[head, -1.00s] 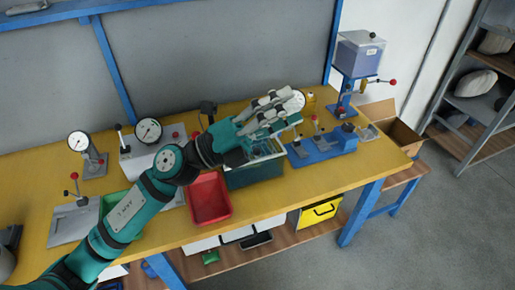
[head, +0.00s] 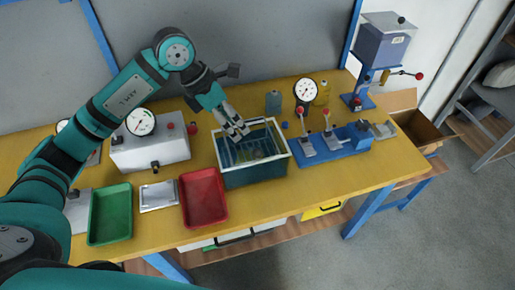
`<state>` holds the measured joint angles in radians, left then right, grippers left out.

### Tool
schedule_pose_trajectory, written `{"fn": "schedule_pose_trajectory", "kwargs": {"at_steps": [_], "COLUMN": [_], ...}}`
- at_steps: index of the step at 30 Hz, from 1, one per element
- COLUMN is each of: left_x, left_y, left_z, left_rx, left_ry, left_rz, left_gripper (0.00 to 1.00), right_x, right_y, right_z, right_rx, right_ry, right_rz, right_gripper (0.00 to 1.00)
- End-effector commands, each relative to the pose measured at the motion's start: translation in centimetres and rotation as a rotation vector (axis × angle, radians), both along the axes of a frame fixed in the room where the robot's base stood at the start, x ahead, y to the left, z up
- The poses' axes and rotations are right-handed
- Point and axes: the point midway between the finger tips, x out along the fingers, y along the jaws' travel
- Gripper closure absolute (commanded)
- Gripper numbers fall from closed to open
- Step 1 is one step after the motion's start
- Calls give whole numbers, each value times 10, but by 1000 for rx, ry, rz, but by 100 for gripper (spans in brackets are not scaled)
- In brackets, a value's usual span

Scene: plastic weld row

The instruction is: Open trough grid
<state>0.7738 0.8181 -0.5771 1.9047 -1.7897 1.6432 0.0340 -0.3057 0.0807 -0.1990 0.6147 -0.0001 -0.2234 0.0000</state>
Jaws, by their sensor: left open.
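The trough (head: 256,177) is a dark teal box with a pale rim, standing at the middle of the yellow bench. Inside it, thin slanting lines look like the grid (head: 240,154), with a brownish patch beside them. I cannot make out the grid's hinge or handle, or whether it lies flat or tilted. My left gripper (head: 237,132) points down at the trough's back left rim, its fingers apart with nothing visible between them. I cannot tell whether the fingertips touch the rim or grid. My right gripper is not in view.
A red tray (head: 204,198) stands close left of the trough, with a green tray (head: 110,214) further left. A blue fixture (head: 335,147) with levers stands to the right. A grey gauge box (head: 150,148) is at the back left. Bare bench lies at the front right.

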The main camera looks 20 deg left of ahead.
Motion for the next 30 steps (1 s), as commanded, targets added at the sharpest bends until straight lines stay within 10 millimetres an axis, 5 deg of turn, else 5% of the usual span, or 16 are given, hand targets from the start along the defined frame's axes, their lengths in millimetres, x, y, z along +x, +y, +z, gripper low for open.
{"fn": "schedule_pose_trajectory", "kwargs": {"at_steps": [5, 13, 18, 30], "left_x": [5, 14, 18, 20], "left_y": [-18, -40, -49, -54], "left_z": [-35, -86, -109, -122], "left_rx": [-4, -5, -4, -3], "left_ry": [6, 4, 3, -1], "left_rz": [-1, 0, -1, -1], "left_gripper": [51, 51, 51, 51], "right_x": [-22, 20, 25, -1], "right_y": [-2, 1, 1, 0], "right_z": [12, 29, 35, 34], "right_rx": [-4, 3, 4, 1], "right_ry": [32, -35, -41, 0], "right_rz": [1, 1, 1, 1], "right_gripper": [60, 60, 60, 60]}}
